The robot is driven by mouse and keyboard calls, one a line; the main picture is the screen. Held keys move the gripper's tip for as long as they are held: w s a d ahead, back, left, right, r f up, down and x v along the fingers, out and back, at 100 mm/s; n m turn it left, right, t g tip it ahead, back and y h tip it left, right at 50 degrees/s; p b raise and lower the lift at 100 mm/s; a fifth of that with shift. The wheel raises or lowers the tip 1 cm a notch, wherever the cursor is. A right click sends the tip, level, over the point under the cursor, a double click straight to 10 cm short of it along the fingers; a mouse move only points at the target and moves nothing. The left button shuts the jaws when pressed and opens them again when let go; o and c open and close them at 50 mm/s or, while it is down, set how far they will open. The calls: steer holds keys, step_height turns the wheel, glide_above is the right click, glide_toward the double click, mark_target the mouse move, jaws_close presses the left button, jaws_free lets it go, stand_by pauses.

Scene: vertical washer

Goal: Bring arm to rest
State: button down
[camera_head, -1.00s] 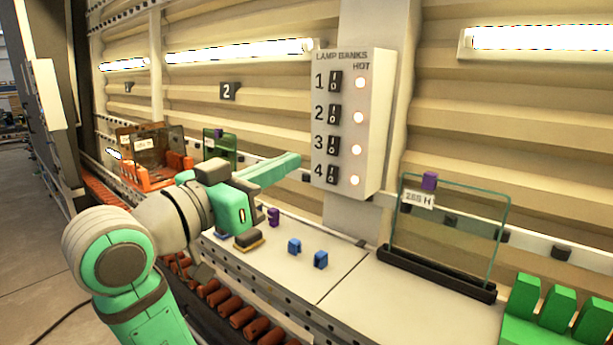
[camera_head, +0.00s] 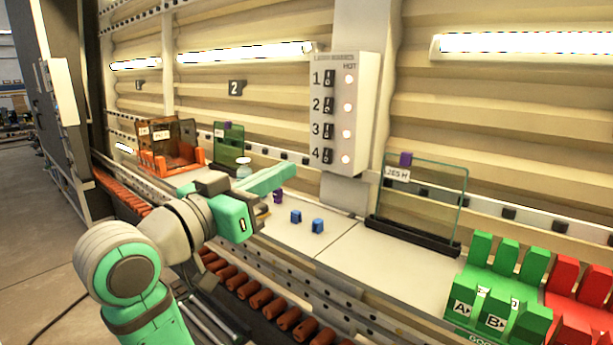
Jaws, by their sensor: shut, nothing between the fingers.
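My arm reaches in from the lower left of the head view, green and white with dark joints. My gripper (camera_head: 268,182) is shut, its green fingers together and pointing right. It appears above the pale bench (camera_head: 345,262), in front of the wall and left of the lamp switch box (camera_head: 343,115). Nothing shows between the fingers. The wrist hides part of the bench behind it.
Two blue blocks (camera_head: 318,226) and a purple one (camera_head: 278,196) are on the bench. A glass pane (camera_head: 425,200) stands in a dark base at right. Green racks (camera_head: 500,290) and red racks (camera_head: 577,300) are at lower right. Brown rollers (camera_head: 258,300) run along the front.

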steer(key=w+a+f+n+t+y, duration=0.1)
steer(key=w+f+n+y, duration=0.2)
steer(key=f, duration=0.9)
steer(key=w+f+n+t+y, duration=0.2)
steer(key=w+f+n, duration=0.15)
steer(key=f, duration=0.75)
steer(key=s+f+n+y, duration=0.2)
steer(key=s+f, duration=0.2)
steer(key=f, duration=0.7)
steer(key=s+f+n+y, duration=0.3)
steer(key=s+f, duration=0.1)
steer(key=f, duration=0.6)
steer(key=s+d+f+g+y, duration=0.1)
steer(key=s+f, duration=0.6)
steer(key=s, duration=0.2)
steer(key=s+d+f+g+y, duration=0.1)
steer(key=s+f, duration=0.6)
steer(key=s, duration=0.3)
steer(key=s+d+m, duration=0.1)
steer(key=s+m, duration=0.1)
steer(key=s, duration=0.7)
steer(key=s+d+r+m, duration=0.1)
steer(key=s+d+m, duration=0.1)
steer(key=s, duration=0.8)
steer(key=shift+d+g, duration=0.25)
steer(key=shift+g, duration=0.15)
steer(key=shift+r, duration=0.1)
